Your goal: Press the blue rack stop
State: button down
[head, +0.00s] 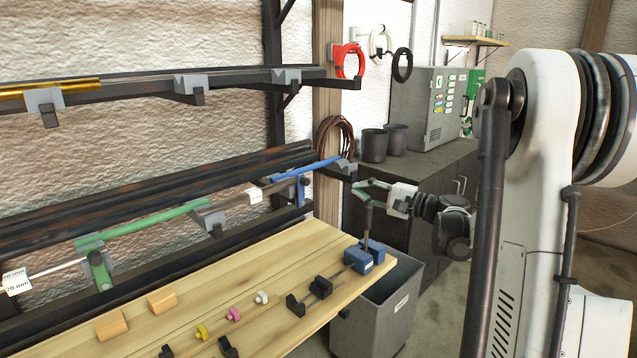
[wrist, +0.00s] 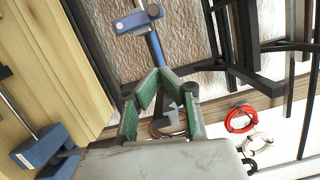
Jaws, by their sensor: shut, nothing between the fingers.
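The blue rack stop (head: 301,188) sits on the lower wall rack at its right part, close to the blue lath (head: 308,169). In the wrist view the blue stop (wrist: 137,20) shows near the top, with a dark round knob and the blue lath (wrist: 155,48) running down from it. My gripper (head: 361,186) is to the right of the stop, apart from it, above the bench's far right corner. In the wrist view my gripper (wrist: 160,72) has its green-padded fingers meeting at the tips, with nothing between them. The stop lies beyond the tips.
The wooden bench (head: 240,258) carries blue blocks (head: 365,258) with an upright rod close below my gripper. A green stop (head: 98,268) is at the rack's left. A grey bin (head: 375,320) stands beside the bench. Red cable (head: 348,62) hangs on the post.

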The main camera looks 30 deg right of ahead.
aim_at(304, 192)
jog(key=w+a+r+p, duration=0.1)
jog(key=w+a+p, duration=0.1)
jog(key=w+a, duration=0.5)
jog(key=shift+a, duration=1.05)
jog(key=shift+w+a, duration=0.1)
jog(key=shift+w, duration=0.05)
